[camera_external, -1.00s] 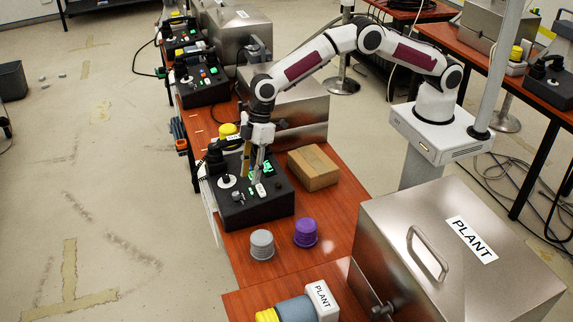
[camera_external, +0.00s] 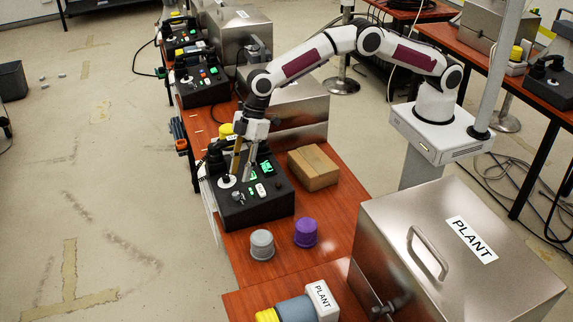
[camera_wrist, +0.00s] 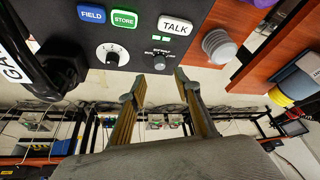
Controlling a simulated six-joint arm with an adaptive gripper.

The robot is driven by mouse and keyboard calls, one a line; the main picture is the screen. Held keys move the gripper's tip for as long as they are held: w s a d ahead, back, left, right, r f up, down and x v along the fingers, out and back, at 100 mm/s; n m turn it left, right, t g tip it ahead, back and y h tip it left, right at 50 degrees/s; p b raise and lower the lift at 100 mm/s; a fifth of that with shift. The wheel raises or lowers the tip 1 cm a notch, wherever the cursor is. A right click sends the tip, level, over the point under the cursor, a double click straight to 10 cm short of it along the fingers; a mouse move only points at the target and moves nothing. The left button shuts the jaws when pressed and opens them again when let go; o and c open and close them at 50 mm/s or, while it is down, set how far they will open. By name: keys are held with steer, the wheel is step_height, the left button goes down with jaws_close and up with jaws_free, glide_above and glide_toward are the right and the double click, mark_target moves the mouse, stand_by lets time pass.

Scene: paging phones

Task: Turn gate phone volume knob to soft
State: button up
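The black gate phone (camera_external: 262,211) sits on the red-brown bench; its label is partly cut off in the wrist view. Its panel (camera_wrist: 140,33) carries a round white dial (camera_wrist: 109,54) with a dark pointer knob, and a small grey knob (camera_wrist: 158,60) right of it. I cannot read which one is the volume knob. My gripper (camera_external: 243,182) is over the phone's panel, between the handset side and the lit buttons. In the wrist view my gripper (camera_wrist: 160,88) has its two fingers spread with nothing between them, below the small grey knob. Contact is not visible.
The black handset (camera_wrist: 55,65) is left of the dial. FIELD (camera_wrist: 91,14), STORE (camera_wrist: 124,19) and TALK (camera_wrist: 175,26) buttons lie above the knobs. A cardboard box (camera_external: 313,167), a grey cap (camera_external: 262,244) and a purple cap (camera_external: 306,232) stand nearby.

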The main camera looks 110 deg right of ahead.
mark_target(236, 194)
steer(key=shift+x, duration=3.5)
steer(key=shift+c, duration=0.3)
jaws_close()
